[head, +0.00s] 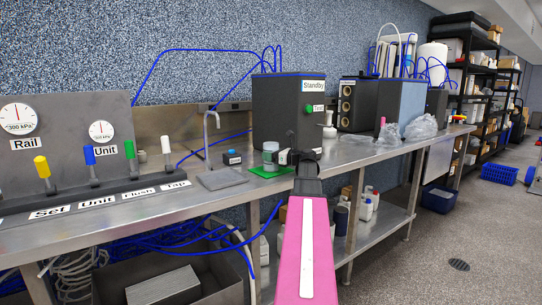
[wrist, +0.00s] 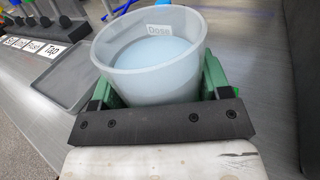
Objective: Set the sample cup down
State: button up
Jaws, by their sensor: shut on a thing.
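The sample cup (head: 270,150) is a clear, whitish tub. In the wrist view the cup (wrist: 150,75) looks upright, holds pale blue contents and carries a "Dose" label at its far side. My gripper (head: 279,157) is shut on the cup, with its green fingers on either side of the cup wall in the wrist view (wrist: 160,82). In the head view the cup appears over a green mat (head: 259,173) on the steel bench (head: 130,205). I cannot tell whether its base touches the mat; the base is hidden in the wrist view.
The dark "Standby" machine (head: 288,112) stands behind. A valve panel (head: 65,150) with coloured levers is at left. A bent spout (head: 207,135) rises from the bench.

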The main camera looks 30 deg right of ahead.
jog(key=o, duration=1.3)
jog(key=shift+f, duration=0.1)
jog(key=v, duration=1.2)
jog(key=shift+s, duration=0.1)
